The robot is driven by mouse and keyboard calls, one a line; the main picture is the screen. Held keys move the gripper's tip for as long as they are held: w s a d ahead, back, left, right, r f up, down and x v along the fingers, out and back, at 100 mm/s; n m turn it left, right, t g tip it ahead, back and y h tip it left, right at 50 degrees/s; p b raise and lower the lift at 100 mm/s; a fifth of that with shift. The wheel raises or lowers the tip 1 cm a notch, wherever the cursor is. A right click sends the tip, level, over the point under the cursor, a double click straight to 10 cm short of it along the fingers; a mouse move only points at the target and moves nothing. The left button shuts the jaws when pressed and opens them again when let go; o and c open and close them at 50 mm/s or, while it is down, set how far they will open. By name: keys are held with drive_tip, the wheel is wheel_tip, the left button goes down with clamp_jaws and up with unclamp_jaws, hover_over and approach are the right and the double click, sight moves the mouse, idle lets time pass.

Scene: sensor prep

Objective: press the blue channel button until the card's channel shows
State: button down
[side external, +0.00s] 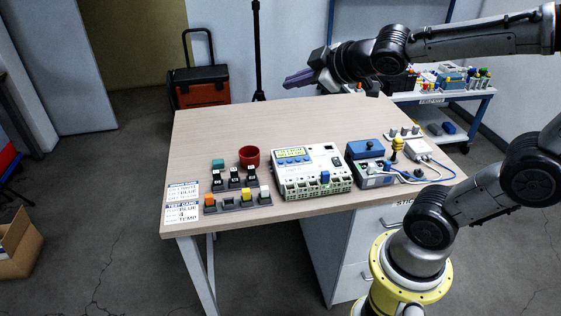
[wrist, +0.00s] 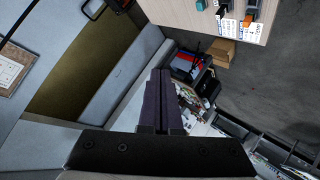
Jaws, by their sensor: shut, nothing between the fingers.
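A white instrument box (side external: 318,162) stands near the front middle of the table. Its lit yellow-green display (side external: 290,152) has text too small to read. A row of small blue buttons (side external: 293,160) sits below the display. A printed card (side external: 182,204) lies at the table's front left corner; "BLUE", "4" and "TEMP" seem readable on its lower part. My gripper (side external: 299,79) is shut and empty, high above the table's back edge, well away from the instrument. Its dark purple fingers also show together in the wrist view (wrist: 158,97).
Left of the instrument are a red cup (side external: 249,157) and several small blocks on a grey rack (side external: 237,203). To its right stand a blue box (side external: 366,149), a yellow knobbed piece (side external: 397,146) and cables. The table's back half (side external: 275,122) is clear.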

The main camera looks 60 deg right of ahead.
drive_tip(key=w+d+f+n, duration=0.2)
drive_tip(key=w+f, duration=0.1)
drive_tip(key=w, duration=0.3)
drive_tip(key=n+g+y, duration=0.2)
drive_tip(key=g, duration=0.1)
hover_over(281, 162)
wheel_tip(281, 162, down, 16)
drive_tip(key=shift+s+d, duration=0.25)
drive_tip(key=shift+s, duration=0.2)
drive_tip(key=shift+f, duration=4.4)
drive_tip(key=shift+f, duration=0.15)
drive_tip(key=shift+f, duration=0.25)
